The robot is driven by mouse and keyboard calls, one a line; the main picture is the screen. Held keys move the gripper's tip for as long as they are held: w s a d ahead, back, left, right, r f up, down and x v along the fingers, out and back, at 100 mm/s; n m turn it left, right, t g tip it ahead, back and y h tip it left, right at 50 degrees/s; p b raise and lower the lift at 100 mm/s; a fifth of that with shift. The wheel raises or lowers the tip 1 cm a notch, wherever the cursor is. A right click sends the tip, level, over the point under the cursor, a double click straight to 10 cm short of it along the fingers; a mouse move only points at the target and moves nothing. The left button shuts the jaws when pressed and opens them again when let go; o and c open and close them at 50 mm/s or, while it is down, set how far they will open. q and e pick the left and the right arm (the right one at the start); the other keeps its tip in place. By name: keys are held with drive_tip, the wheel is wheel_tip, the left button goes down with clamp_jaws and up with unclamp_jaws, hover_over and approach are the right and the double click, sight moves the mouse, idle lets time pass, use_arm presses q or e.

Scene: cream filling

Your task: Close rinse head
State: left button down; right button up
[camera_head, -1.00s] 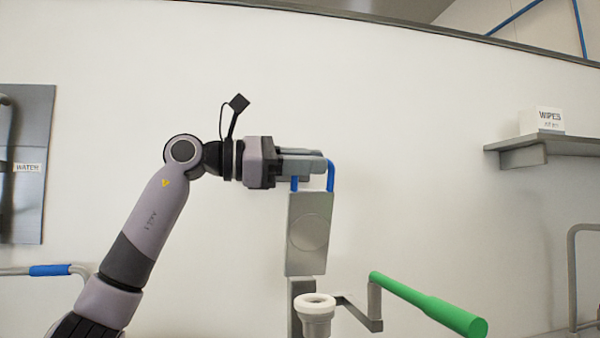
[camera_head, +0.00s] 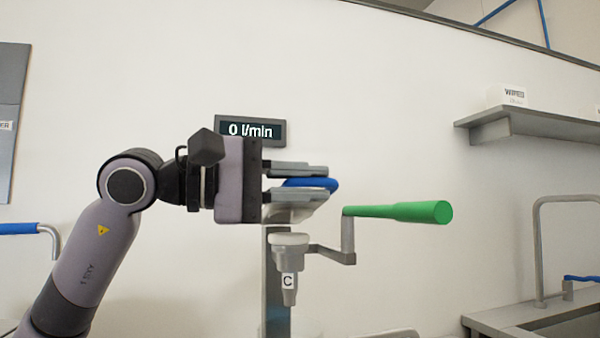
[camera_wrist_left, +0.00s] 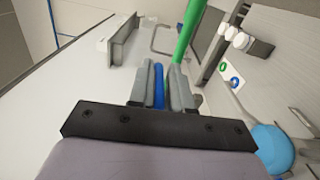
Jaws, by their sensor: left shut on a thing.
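The rinse head's blue handle (camera_head: 325,184) lies between the fingers of my left gripper (camera_head: 318,183), which is shut on it. In the left wrist view the handle (camera_wrist_left: 158,85) is a blue bar squeezed between the two grey fingers. The grey head body is mostly hidden behind the gripper, low above the white-rimmed nozzle cup (camera_head: 289,239) marked C. I cannot tell whether the head touches the cup. My right gripper is not in view.
A green lever (camera_head: 400,212) sticks out to the right of the cup. A display (camera_head: 250,130) on the wall reads 0 l/min. A shelf (camera_head: 530,126) with a wipes box (camera_head: 507,95) is at the right, above a sink with a tap (camera_head: 538,240).

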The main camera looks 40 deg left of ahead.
use_arm(q)
wheel_tip(320, 180, down, 6)
drive_tip(key=m+b, duration=0.1)
drive_tip(key=b, duration=0.2)
drive_tip(key=shift+s+d+m, duration=0.2)
drive_tip(key=shift+d+m, duration=0.1)
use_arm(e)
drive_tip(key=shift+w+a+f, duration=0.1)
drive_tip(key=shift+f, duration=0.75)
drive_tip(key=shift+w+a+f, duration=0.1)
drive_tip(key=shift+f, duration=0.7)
use_arm(q)
drive_tip(key=c, duration=1.1)
unclamp_jaws()
drive_tip(key=shift+c, duration=0.2)
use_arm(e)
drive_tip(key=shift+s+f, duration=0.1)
use_arm(q)
drive_tip(key=shift+a, duration=0.1)
